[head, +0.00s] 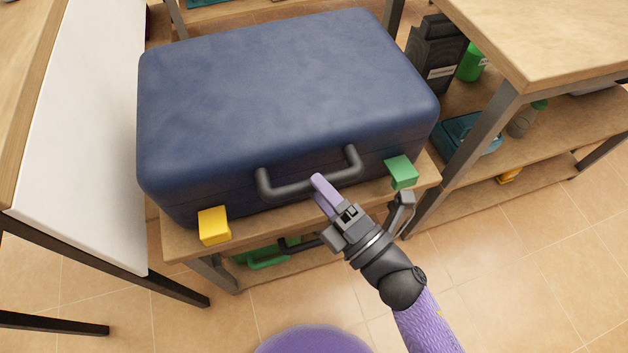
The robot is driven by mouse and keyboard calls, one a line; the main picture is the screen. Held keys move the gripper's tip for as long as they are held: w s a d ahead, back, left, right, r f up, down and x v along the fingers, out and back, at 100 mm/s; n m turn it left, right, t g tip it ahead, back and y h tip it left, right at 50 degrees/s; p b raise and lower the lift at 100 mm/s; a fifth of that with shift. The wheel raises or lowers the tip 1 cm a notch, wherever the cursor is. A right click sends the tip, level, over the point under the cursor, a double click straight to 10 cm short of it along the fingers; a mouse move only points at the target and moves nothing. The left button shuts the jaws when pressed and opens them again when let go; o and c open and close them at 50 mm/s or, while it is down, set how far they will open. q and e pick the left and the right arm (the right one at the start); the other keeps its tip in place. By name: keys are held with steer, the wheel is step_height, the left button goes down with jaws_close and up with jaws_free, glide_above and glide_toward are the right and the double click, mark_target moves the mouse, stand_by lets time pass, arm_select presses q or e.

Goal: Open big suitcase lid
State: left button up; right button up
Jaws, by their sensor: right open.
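The big suitcase (275,90) is dark blue and lies flat on a wooden shelf unit, its lid shut. A dark handle (310,184) sticks out from the middle of its front side. My right gripper (323,188) comes in from the lower right and is open. Its purple finger is at the handle's front bar and overlaps it in the picture; I cannot tell whether they touch. The gripper holds nothing that I can see, and it hides part of the shelf's front edge. My left gripper is not in view.
A yellow block (214,226) and a green block (401,171) sit by the suitcase's front, near the shelf edge (270,219). A white panel (85,135) stands close on the left. A wooden table (550,35) with a lower shelf is close on the right. Tiled floor is clear at lower right.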

steer(key=shift+x, duration=0.9)
steer(key=shift+c, duration=0.3)
jaws_close()
stand_by(0.5)
